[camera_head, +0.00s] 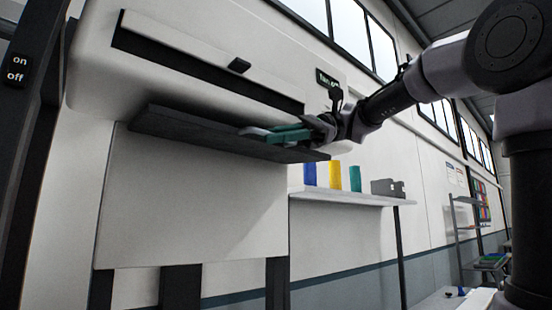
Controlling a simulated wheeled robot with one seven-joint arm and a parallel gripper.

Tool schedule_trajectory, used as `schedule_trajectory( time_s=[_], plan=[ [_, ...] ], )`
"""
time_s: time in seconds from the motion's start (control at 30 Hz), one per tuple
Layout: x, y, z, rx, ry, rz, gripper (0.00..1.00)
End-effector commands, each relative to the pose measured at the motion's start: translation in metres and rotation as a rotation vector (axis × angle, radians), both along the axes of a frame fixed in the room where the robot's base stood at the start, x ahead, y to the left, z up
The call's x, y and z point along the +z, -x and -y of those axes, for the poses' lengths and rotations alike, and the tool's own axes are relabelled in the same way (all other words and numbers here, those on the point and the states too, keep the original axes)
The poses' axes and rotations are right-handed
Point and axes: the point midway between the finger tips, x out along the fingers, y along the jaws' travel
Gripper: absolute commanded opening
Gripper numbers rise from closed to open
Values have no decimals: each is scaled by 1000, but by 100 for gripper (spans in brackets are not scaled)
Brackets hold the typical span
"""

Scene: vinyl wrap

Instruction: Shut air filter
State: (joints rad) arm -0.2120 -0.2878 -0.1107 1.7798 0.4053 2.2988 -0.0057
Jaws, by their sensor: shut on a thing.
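The air filter unit is a white housing (95,75) on the wall side, at the upper left of the head view. A long white front strip with a small black knob (239,65) sits in a dark recess. Below it a dark flat panel (185,129), which looks like the filter's flap or tray, sticks out from the housing. My gripper (268,135), with teal fingers, is at the right part of this panel and appears shut on its edge. The exact contact is hard to see.
A white shelf (350,197) holds blue, yellow (335,175) and teal rolls and a grey box (387,187). A dark post with an on/off sign (17,69) stands at the left. A rack (470,222) stands farther back right.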

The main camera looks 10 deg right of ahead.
Motion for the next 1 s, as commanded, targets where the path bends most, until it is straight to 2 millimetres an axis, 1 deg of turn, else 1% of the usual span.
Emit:
schedule_trajectory(
  time_s=[0.1, 0.3, 0.83, 0.87, 1.0],
  plan=[
    [12, 0, 0, 0, 0, 1, 0],
    [23, -1, 0, 0, 0, 1, 0],
    [30, -1, 0, -1, -8, 3, 0],
    [30, -1, 0, -1, -6, 4, 26],
    [29, 0, 0, -1, -5, 2, 27]
  ],
)
